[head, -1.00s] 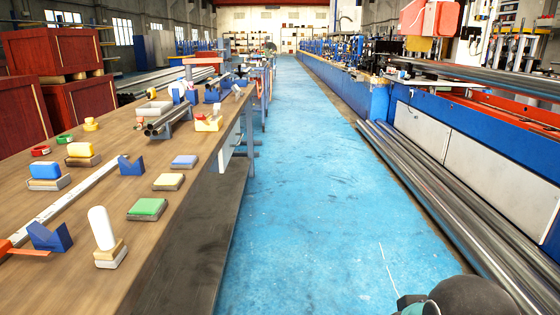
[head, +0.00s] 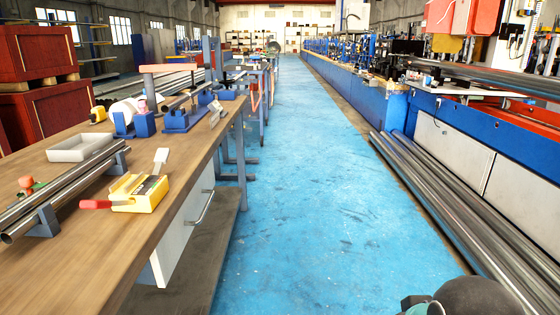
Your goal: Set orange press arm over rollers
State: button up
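A salmon-orange bar (head: 170,68), which looks like the orange press arm, lies roughly level above the far part of the workbench. Below the bar, a short grey tube (head: 185,96) lies near several blue blocks (head: 181,119). Rollers cannot be told apart at this size, nor whether the bar is directly over the tube or behind it. My gripper is not in view; only a dark rounded part of my arm with a teal piece shows at the bottom right.
The wooden workbench (head: 115,240) runs along the left. It bears long steel tubes (head: 62,192), a white tray (head: 80,148) and a yellow block tool with a red handle (head: 140,193). A drawer (head: 185,235) hangs under its edge. The blue aisle (head: 310,200) is clear; steel pipes (head: 450,215) lie along its right.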

aim_at(191, 65)
jog(key=i, duration=3.1)
jog(key=u, duration=0.1)
